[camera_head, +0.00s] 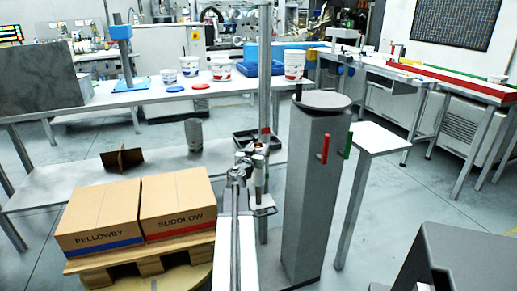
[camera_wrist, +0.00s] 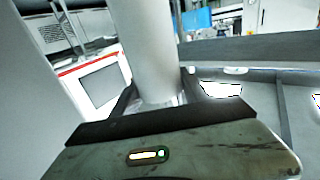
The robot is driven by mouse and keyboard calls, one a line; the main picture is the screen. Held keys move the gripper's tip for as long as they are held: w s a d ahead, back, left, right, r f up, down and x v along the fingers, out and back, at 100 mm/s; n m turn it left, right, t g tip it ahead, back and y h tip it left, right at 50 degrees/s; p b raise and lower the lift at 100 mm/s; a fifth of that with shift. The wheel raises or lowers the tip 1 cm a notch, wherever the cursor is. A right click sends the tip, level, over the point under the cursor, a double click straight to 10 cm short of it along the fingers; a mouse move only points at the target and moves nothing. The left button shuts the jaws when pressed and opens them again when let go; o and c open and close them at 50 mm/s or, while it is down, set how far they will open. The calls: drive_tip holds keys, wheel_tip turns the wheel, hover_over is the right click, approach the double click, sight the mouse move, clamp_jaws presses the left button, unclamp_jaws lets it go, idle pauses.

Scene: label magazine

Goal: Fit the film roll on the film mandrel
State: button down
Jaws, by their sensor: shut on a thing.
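In the wrist view my gripper (camera_wrist: 156,93) is shut on a pale, smooth cylinder, which looks like the film roll (camera_wrist: 147,45). The roll stands up between the two dark fingers, and its top runs out of the picture. In the head view my arm reaches forward at the middle, and I cannot clearly make out the roll at its end. Right of it stands a grey pillar with a round plate (camera_head: 322,99) on top and a short dark pin at its left. I cannot tell for sure which part is the film mandrel.
A thin upright pole (camera_head: 265,60) stands close to my arm. Two cartons (camera_head: 135,215) sit on a pallet at the left. A grey cylinder (camera_head: 194,135) stands on the low bench behind. A white side table (camera_head: 378,138) is right of the pillar.

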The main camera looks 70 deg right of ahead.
sight(256, 173)
drive_tip(key=shift+f+b, duration=5.55)
drive_tip(key=shift+f, duration=0.1)
drive_tip(key=shift+c, duration=2.4)
unclamp_jaws()
drive_tip(key=a, duration=0.8)
drive_tip(key=shift+s, duration=0.15)
drive_tip(key=shift+d, duration=0.1)
